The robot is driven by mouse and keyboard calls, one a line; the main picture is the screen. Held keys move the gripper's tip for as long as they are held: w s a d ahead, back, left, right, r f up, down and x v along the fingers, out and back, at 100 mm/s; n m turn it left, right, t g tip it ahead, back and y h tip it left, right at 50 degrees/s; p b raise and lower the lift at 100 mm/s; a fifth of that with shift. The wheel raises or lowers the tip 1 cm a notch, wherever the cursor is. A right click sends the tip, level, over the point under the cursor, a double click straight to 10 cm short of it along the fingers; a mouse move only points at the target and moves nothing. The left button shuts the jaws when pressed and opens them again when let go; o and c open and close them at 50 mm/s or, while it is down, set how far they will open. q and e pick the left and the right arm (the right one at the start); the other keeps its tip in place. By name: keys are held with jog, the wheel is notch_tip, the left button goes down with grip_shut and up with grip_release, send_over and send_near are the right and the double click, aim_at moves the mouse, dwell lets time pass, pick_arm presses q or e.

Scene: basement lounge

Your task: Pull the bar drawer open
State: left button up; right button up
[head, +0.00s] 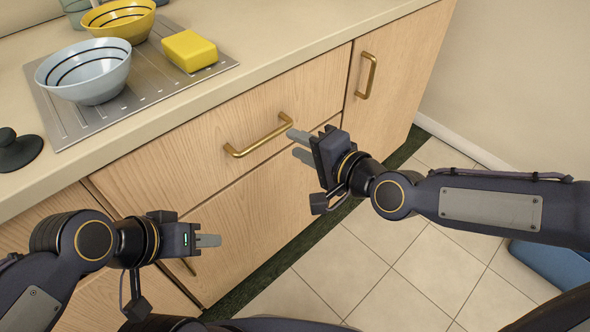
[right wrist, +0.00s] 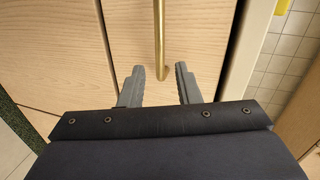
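The bar drawer (head: 215,140) is a light wood front under the counter, and it looks closed. Its brass handle (head: 258,137) runs across the upper part of the front. My right gripper (head: 295,144) is open at the right end of this handle. In the right wrist view the handle (right wrist: 159,45) reaches down between the two grey fingers of the right gripper (right wrist: 159,82), with a gap on each side. My left gripper (head: 208,240) is low at the left, in front of the cabinet and away from the handle; its finger opening cannot be made out.
The counter (head: 290,50) holds a metal drainer (head: 148,97) with a blue bowl (head: 85,72), a yellow bowl (head: 122,18) and a yellow sponge (head: 189,50). A cabinet door with a brass handle (head: 366,76) is to the right. The tiled floor (head: 385,285) in front is mostly clear.

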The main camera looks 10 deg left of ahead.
aim_at(276, 134)
jog(key=shift+m+y, duration=0.3)
jog(key=shift+m, duration=0.2)
jog(key=b+x, duration=0.1)
jog(key=x, duration=0.7)
jog(key=shift+f+b, duration=0.1)
jog(key=shift+b, duration=0.25)
pick_arm(q)
jog(key=f, duration=0.3)
jog(key=shift+d, duration=0.2)
pick_arm(e)
grip_shut()
